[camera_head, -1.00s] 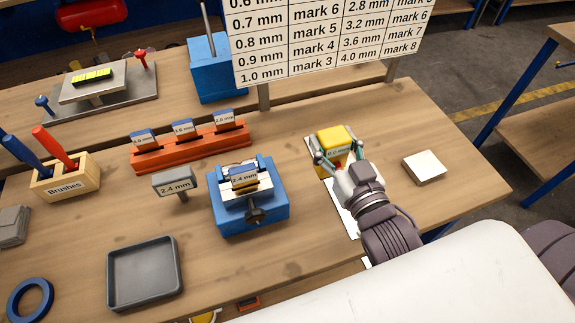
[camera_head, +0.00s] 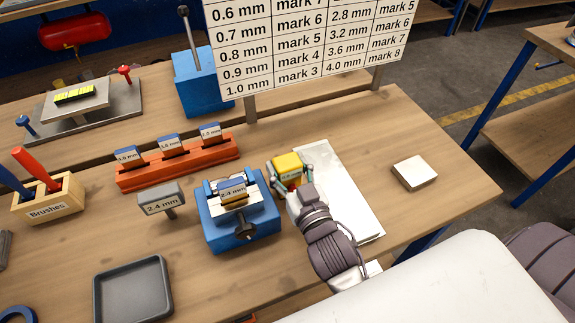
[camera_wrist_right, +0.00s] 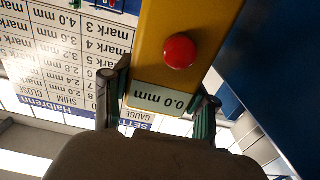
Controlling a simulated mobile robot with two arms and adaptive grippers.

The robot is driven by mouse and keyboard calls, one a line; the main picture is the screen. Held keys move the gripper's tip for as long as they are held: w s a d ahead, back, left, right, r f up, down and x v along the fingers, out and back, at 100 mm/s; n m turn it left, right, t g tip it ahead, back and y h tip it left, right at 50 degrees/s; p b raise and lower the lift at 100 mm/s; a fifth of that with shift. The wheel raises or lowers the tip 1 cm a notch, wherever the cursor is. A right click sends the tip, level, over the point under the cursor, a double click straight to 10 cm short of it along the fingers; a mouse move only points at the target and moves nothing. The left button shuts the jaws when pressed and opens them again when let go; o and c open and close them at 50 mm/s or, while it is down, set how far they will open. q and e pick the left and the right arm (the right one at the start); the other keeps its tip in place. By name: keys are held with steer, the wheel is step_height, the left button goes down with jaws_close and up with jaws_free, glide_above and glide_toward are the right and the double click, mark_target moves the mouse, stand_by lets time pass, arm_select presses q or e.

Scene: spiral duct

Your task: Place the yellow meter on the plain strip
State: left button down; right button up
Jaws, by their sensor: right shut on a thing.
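The yellow meter (camera_head: 287,164) has a yellow top and a small display; in the right wrist view it (camera_wrist_right: 165,62) shows a red button and a reading of 0.0 mm. My right gripper (camera_head: 290,183) is shut on it, with one finger on each side. It holds the meter between the blue vise and the white strip; I cannot tell its height above the table. The plain white strip (camera_head: 345,197) lies bare on the table just right of the gripper. My arm hides part of its near left side. My left gripper is not in view.
The blue vise (camera_head: 268,220) with a 2.4 mm tag stands close left of the meter. A grey 2.4 mm tag (camera_head: 161,199), an orange rack (camera_head: 180,165) and a grey tray (camera_head: 108,290) are further left. A pale block (camera_head: 414,172) lies right of the strip. The sign (camera_head: 310,45) stands behind.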

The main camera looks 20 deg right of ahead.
steer(key=shift+f, duration=0.15)
steer(key=o, duration=1.5)
